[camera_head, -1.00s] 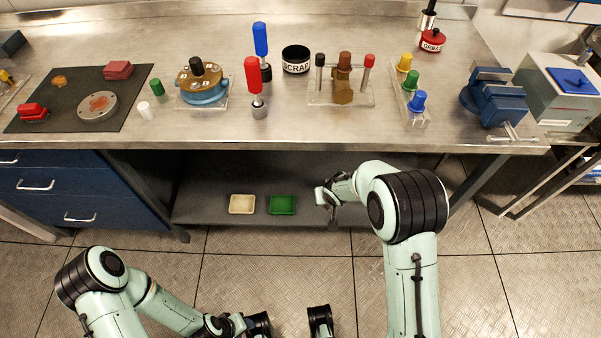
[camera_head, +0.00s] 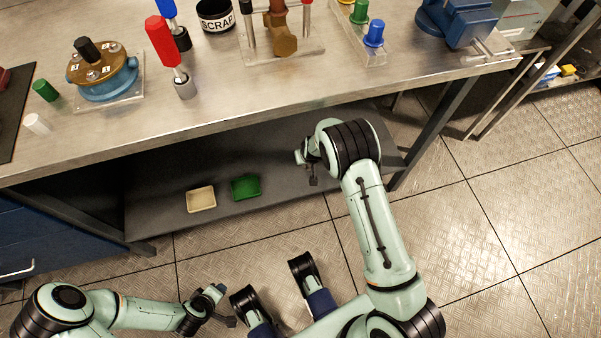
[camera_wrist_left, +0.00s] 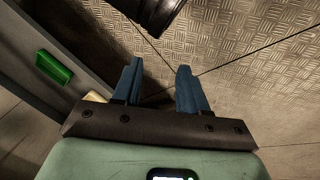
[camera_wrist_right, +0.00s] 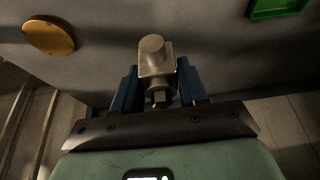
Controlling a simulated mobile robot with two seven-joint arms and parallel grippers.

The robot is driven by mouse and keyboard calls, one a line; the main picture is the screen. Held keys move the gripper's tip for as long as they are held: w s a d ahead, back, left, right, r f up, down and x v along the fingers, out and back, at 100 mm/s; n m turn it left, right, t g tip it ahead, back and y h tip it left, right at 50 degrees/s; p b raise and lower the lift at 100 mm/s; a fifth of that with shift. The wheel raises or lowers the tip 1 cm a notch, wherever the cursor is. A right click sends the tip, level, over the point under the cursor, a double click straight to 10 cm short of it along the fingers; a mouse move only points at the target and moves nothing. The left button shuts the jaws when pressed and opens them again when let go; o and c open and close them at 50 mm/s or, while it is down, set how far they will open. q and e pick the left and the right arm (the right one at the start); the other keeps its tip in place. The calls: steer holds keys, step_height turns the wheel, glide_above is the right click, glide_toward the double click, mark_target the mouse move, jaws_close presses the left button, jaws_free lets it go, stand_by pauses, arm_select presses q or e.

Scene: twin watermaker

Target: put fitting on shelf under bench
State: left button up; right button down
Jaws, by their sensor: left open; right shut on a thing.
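The fitting (camera_wrist_right: 156,62) is a metallic piece with a round end and a blocky body, seen in the right wrist view. My right gripper (camera_wrist_right: 158,88) is shut on it, with a blue finger on each side. In the head view my right gripper (camera_head: 308,172) is at the shelf under the bench (camera_head: 285,145), right of the green tray; the fitting cannot be made out there. In the right wrist view the fitting is in front of the grey shelf surface; contact cannot be told. My left gripper (camera_wrist_left: 158,88) is open and empty above the floor.
A beige tray (camera_head: 201,199) and a green tray (camera_head: 246,188) sit on the shelf. A round orange-yellow disc (camera_wrist_right: 48,37) shows in the right wrist view. The bench top (camera_head: 215,100) overhangs the shelf, with a leg (camera_head: 432,135) at right.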

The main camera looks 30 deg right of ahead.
step_height(320, 180, down, 10)
steer(key=b, duration=0.2)
steer(key=shift+w+b, duration=0.1)
steer(key=shift+b, duration=0.2)
step_height(320, 180, down, 4)
steer(key=shift+f+b, duration=0.15)
steer(key=shift+b, duration=0.55)
arm_select(q)
steer(key=s+a+f+g, duration=0.1)
steer(key=s+f+g, duration=0.1)
steer(key=s+f, duration=0.4)
steer(key=shift+s+a+f+g, duration=0.3)
steer(key=shift+f, duration=0.3)
arm_select(e)
steer(key=shift+f, duration=0.1)
steer(key=shift+f, duration=0.1)
steer(key=c, duration=0.6)
jaws_free()
arm_select(q)
steer(key=shift+s+f, duration=0.1)
steer(key=shift+s, duration=0.05)
